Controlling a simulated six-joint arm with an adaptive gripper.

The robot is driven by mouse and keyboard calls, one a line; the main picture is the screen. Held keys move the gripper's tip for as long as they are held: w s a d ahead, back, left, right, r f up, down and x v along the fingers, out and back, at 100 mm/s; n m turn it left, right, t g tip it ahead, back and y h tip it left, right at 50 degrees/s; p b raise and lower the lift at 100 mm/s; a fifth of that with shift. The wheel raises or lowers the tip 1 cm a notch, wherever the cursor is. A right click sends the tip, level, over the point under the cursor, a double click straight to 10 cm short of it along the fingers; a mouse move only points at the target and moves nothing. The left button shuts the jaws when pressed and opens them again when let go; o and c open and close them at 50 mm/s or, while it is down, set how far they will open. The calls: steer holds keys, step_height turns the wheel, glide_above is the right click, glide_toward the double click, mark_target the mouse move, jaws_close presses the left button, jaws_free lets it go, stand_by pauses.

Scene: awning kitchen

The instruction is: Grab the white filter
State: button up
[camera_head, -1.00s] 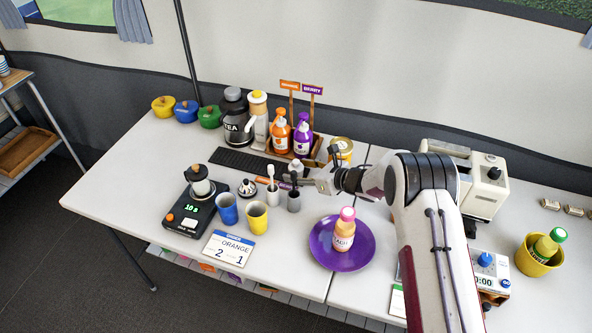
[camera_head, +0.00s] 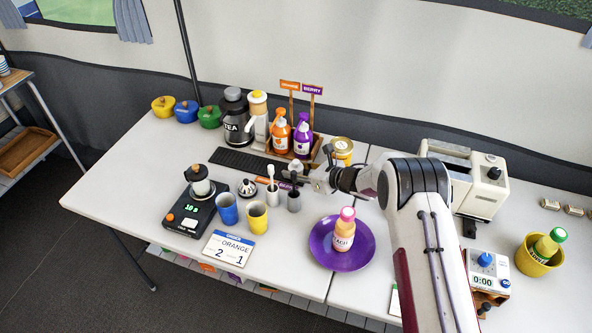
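I cannot tell for certain which thing is the white filter. A white-tipped tool (camera_head: 271,172) stands upright in a small grey cup (camera_head: 272,195) near the table's middle. A second grey cup (camera_head: 294,203) just right of it holds a dark-handled tool (camera_head: 294,182). A small white and dark piece (camera_head: 247,188) sits left of these cups. My gripper (camera_head: 311,178) is just right of and behind the second cup, pointing left. Its fingers are small and blend with the tools behind, so their opening and any contact are unclear.
A black scale (camera_head: 188,218) bears a jar-like device (camera_head: 200,184). Blue (camera_head: 227,209) and yellow (camera_head: 257,218) cups stand in front. Orange (camera_head: 280,133) and purple (camera_head: 302,137) pump bottles stand behind. A purple plate (camera_head: 362,252) with a bottle (camera_head: 344,233) is at front right.

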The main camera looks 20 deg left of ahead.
mark_target(302, 173)
steer(key=shift+r, duration=0.1)
stand_by(0.3)
steer(key=shift+d+r, duration=0.1)
steer(key=shift+r, duration=0.45)
steer(key=d, duration=0.1)
steer(key=s+d, duration=0.1)
steer(key=d, duration=0.1)
steer(key=shift+s+d, duration=0.3)
steer(key=shift+d, duration=0.1)
step_height(302, 173, up, 14)
steer(key=shift+a+f, duration=0.15)
steer(key=shift+w, duration=0.1)
